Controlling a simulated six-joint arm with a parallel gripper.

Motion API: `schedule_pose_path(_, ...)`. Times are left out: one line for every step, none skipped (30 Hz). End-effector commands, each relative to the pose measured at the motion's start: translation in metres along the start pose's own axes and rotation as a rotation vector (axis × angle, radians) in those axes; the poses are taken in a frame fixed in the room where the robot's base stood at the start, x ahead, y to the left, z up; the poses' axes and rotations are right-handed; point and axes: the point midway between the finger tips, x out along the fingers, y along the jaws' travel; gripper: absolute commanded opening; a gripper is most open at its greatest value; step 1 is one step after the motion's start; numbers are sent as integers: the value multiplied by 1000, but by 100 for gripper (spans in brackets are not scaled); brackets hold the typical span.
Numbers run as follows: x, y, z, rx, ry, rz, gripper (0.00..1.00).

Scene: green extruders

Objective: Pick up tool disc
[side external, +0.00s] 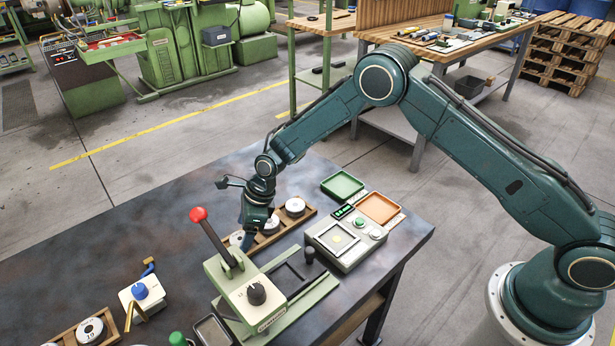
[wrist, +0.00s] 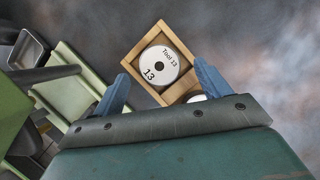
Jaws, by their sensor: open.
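A white tool disc (wrist: 158,66) marked "Tool 13" with a dark centre hole lies in a wooden rack (wrist: 130,60). My gripper (wrist: 161,69) is open, its two blue fingers to either side of the disc in the wrist view, apart from it. Part of a second white disc (wrist: 196,99) shows near the right finger. In the side view my gripper (side external: 246,238) hangs over the wooden rack (side external: 309,212), which holds several discs. One disc (side external: 295,207) sits at its right end; the others are partly hidden behind my gripper.
A green press (side external: 243,295) with a red-knobbed lever (side external: 198,214) stands close in front of the rack. A scale-like device (side external: 345,240) and green (side external: 342,186) and orange (side external: 379,208) trays are to the right. Another disc rack (side external: 70,337) is at lower left. The table's back left is clear.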

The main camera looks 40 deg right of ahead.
Motion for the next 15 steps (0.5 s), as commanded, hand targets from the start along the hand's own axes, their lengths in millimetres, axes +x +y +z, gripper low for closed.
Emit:
schedule_pose_path(6,0,0,-1,0,0,76)
schedule_pose_path(9,0,0,-1,1,0,76)
schedule_pose_path(12,0,0,-1,1,0,76)
schedule_pose_path(14,0,0,-1,0,0,76)
schedule_pose_path(16,0,0,-2,0,-1,76)
schedule_pose_path(17,0,0,-2,0,-1,76)
schedule_pose_path(18,0,0,-2,0,-1,76)
schedule_pose_path(19,0,0,-2,0,-1,76)
schedule_pose_path(19,0,0,-2,0,-1,76)
schedule_pose_path(19,0,0,-1,0,-1,76)
schedule_pose_path(19,0,0,-1,0,-1,76)
schedule_pose_path(19,0,0,-1,0,-1,76)
schedule_pose_path(19,0,0,-1,0,-1,76)
schedule_pose_path(19,0,0,-1,0,-1,76)
schedule_pose_path(19,0,0,-1,0,-1,76)
